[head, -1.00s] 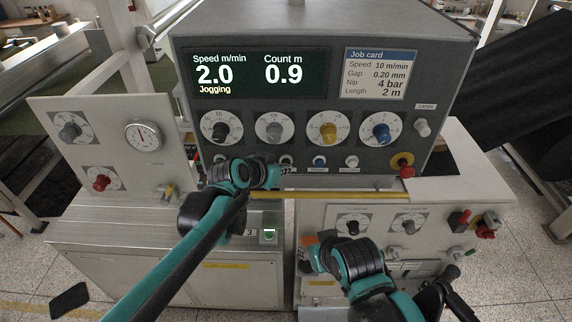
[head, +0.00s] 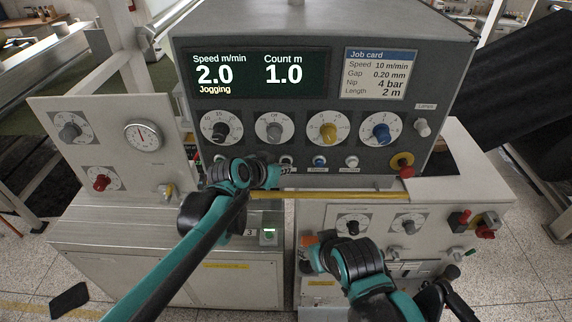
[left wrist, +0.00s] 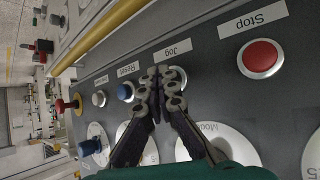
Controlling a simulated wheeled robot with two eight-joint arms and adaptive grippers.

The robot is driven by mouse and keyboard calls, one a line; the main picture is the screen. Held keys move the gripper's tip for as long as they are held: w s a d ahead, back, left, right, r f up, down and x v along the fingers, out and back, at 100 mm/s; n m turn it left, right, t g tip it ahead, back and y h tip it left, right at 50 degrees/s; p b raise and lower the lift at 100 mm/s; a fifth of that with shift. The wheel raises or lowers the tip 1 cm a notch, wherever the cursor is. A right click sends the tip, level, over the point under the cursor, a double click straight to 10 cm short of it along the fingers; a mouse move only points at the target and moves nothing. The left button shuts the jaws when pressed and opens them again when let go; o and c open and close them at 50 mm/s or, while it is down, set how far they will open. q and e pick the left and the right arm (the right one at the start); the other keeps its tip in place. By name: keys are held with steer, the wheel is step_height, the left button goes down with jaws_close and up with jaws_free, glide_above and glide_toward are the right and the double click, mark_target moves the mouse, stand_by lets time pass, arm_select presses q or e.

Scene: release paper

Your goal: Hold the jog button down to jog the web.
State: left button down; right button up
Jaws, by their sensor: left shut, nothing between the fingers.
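The jog button (left wrist: 181,74) sits under the "Jog" label on the grey console in the left wrist view, mostly covered by my fingers. My left gripper (left wrist: 160,72) is shut and empty, its fingertips at the button; contact itself is hidden. In the head view my left gripper (head: 280,171) reaches the console's lower button row. The display (head: 257,74) reads speed 2.0 m/min, count 1.0 m and "Jogging". The job card (head: 375,74) lists length 2 m. My right arm is low in the head view, and its fingers cannot be made out.
The red stop button (left wrist: 260,58) is on one side of the jog button and the blue reset button (left wrist: 125,91) on the other. A yellow bar (head: 330,195) runs just below the console. A red emergency knob (head: 402,161) is at the console's right.

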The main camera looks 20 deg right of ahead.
arm_select(q)
steer(key=shift+s, duration=0.1)
stand_by(0.6)
steer(key=shift+s+a, duration=0.25)
steer(key=shift+s, duration=0.55)
steer(key=shift+s+a+p, duration=0.15)
steer(key=shift+s+a, duration=0.1)
steer(key=shift+s, duration=0.55)
steer(key=shift+s+a+p, duration=0.1)
steer(key=shift+s+a, duration=0.1)
steer(key=shift+s, duration=0.6)
steer(key=shift+s+a+p, duration=0.15)
steer(key=shift+s+a, duration=0.1)
steer(key=shift+s, duration=0.55)
